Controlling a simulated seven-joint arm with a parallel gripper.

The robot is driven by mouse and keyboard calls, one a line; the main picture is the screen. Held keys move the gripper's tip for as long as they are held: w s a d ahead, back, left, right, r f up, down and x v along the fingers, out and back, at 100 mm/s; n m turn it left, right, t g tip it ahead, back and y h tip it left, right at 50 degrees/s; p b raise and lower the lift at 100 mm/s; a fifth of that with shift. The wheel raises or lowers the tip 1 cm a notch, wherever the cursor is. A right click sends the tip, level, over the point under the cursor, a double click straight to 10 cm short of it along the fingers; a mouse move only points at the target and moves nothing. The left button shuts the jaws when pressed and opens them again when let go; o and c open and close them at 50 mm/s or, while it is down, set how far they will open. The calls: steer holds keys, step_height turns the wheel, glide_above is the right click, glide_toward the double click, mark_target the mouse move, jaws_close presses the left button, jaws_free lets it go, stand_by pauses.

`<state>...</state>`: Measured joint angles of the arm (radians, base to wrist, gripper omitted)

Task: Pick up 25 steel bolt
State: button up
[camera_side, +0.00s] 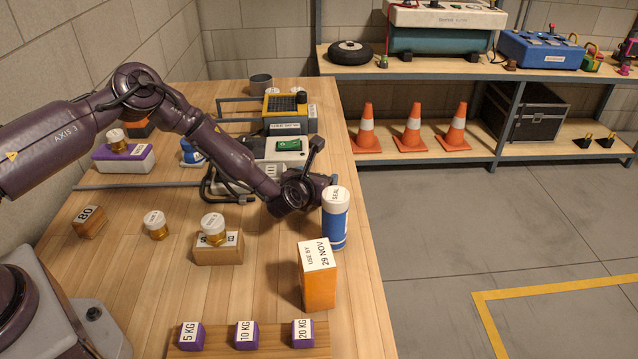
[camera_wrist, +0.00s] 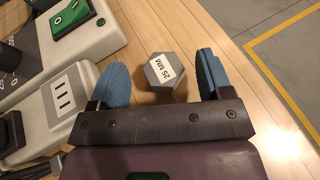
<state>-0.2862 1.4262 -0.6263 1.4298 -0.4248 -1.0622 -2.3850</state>
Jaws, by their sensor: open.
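The 25 steel bolt (camera_wrist: 151,74) is grey with a hexagonal head and a white label reading "25 MM". In the wrist view it is on the wooden bench, between and a little beyond my fingers. My gripper (camera_wrist: 162,80) is open, with one blue finger pad on each side of the bolt and a visible gap to each. In the side view my gripper (camera_side: 312,172) is near the bench's right edge, largely hidden by my own wrist, and I cannot make out the bolt there.
A blue bottle with a white cap (camera_side: 335,222) and an orange box (camera_side: 319,282) stand close by, nearer the camera. The bench edge (camera_side: 362,205) drops to the floor on the right.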

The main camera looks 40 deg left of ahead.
steer(key=shift+x, duration=1.7)
steer(key=shift+d, duration=0.1)
steer(key=shift+c, duration=0.2)
steer(key=c, duration=1)
steer(key=shift+o, duration=0.2)
